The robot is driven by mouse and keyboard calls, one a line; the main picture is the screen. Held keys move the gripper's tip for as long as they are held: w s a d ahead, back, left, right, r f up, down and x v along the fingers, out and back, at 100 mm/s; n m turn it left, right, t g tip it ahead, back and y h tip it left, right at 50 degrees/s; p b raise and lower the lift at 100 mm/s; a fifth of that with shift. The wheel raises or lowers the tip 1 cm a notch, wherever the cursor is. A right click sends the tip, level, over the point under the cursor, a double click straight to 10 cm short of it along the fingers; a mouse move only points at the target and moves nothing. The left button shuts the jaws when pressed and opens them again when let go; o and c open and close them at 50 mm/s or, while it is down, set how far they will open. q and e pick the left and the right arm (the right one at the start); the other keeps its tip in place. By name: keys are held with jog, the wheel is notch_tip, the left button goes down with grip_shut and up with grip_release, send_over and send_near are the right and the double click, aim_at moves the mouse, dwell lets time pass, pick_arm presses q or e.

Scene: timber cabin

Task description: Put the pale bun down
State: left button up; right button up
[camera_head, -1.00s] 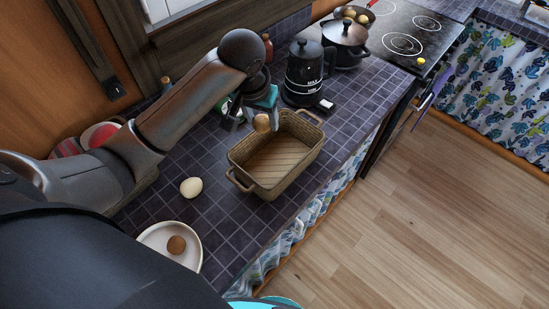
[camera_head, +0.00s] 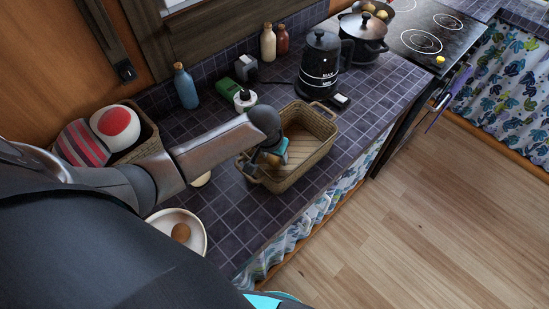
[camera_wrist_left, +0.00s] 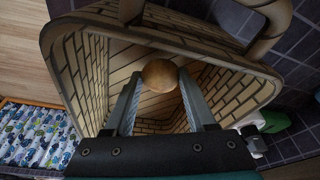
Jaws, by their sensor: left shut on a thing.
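The bun (camera_wrist_left: 159,75), round and golden tan, sits between the fingertips of my left gripper (camera_wrist_left: 158,82) in the left wrist view. The gripper is shut on it. The basket's brick-patterned walls (camera_wrist_left: 225,88) surround the bun in the wrist view. I cannot tell whether the bun touches the basket floor. My right gripper is not in view.
A white bowl (camera_head: 196,219) holds a brown egg-like thing (camera_head: 181,233). A pale round thing (camera_head: 201,180) lies mostly behind my arm. A kettle (camera_head: 319,66) stands behind the basket, with a pot (camera_head: 363,35) beyond. Bottles (camera_head: 185,87) line the wall. Counter right of the basket is clear.

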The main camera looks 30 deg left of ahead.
pick_arm(q)
jog(key=shift+f, duration=0.55)
jog(key=shift+f, duration=0.2)
jog(key=o, duration=1.4)
jog(key=shift+c, duration=0.2)
jog(key=shift+r, duration=0.15)
jog(key=p+v, duration=0.2)
jog(key=v, duration=1)
jog(key=shift+w+r, duration=0.1)
